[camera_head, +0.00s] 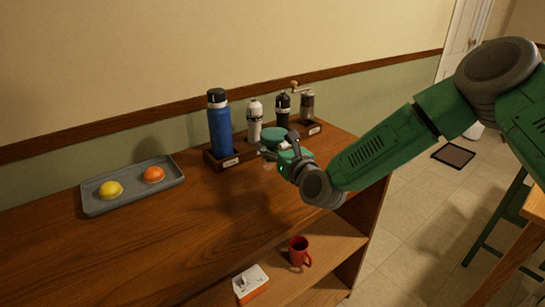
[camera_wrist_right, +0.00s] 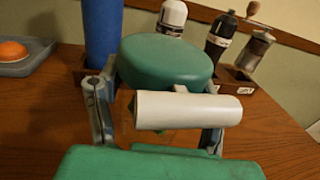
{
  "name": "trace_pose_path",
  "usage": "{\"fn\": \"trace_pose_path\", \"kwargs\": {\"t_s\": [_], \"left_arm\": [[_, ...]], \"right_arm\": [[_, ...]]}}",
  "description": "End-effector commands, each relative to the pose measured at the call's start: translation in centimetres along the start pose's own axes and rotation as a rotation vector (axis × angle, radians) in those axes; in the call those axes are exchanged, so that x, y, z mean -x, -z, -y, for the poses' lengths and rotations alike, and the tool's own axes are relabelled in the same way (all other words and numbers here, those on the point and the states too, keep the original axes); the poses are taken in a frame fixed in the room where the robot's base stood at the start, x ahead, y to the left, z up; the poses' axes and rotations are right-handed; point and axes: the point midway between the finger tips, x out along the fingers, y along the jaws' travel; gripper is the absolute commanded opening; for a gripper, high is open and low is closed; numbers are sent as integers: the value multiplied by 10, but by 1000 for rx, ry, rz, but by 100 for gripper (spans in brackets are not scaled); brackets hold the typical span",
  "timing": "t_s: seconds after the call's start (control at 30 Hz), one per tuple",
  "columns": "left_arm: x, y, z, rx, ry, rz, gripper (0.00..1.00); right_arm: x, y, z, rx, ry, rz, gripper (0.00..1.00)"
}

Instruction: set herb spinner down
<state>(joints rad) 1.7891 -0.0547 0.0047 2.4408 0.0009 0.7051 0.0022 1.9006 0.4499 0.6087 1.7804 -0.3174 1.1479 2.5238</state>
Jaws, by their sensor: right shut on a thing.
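The herb spinner shows its round teal lid (camera_head: 274,135) in the head view, just in front of the bottle rack. In the right wrist view the teal lid (camera_wrist_right: 165,58) sits between the two grey fingers, with a white cylinder across the front of it. My right gripper (camera_head: 281,148) is shut on the spinner, and the fingers (camera_wrist_right: 158,95) stand on either side of it. The spinner's lower body is mostly hidden, and I cannot tell whether its base touches the counter. My left gripper is not in view.
A dark rack (camera_head: 232,160) holds a blue bottle (camera_head: 219,128), white and black bottles and a grinder (camera_head: 307,105). A grey tray (camera_head: 104,207) holds a lemon and an orange. A red mug (camera_head: 299,251) and orange-white box (camera_head: 250,284) sit on the lower shelf. The middle counter is clear.

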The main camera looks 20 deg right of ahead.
Motion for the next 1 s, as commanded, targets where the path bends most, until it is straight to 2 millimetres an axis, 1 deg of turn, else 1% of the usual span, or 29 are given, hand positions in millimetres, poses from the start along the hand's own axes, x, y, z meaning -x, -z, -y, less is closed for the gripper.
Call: {"fn": "trace_pose_path", "kwargs": {"t_s": [0.07, 0.2, 0.27, 0.5, 0.53, 0.57, 0.87, 0.97, 1.0], "left_arm": [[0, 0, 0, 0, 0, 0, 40], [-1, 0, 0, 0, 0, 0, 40], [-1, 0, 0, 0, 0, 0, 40], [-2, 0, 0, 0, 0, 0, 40], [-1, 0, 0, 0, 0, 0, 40], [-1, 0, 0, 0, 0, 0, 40], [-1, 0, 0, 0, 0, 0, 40], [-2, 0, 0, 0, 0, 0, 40], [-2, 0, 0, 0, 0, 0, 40]], "right_arm": [[0, 8, 0, 2, 0, 0, 24], [-1, 29, 0, 2, 0, -1, 24], [-1, 35, 0, 1, 0, 0, 24], [0, 36, 0, 0, 0, 0, 24], [0, 36, 0, 0, 0, -2, 70], [0, 36, 0, 0, 0, -1, 81], [1, 36, 0, 0, 0, -1, 81], [9, 36, 1, -1, 0, -2, 81], [14, 36, 1, -1, 1, -3, 81]]}}
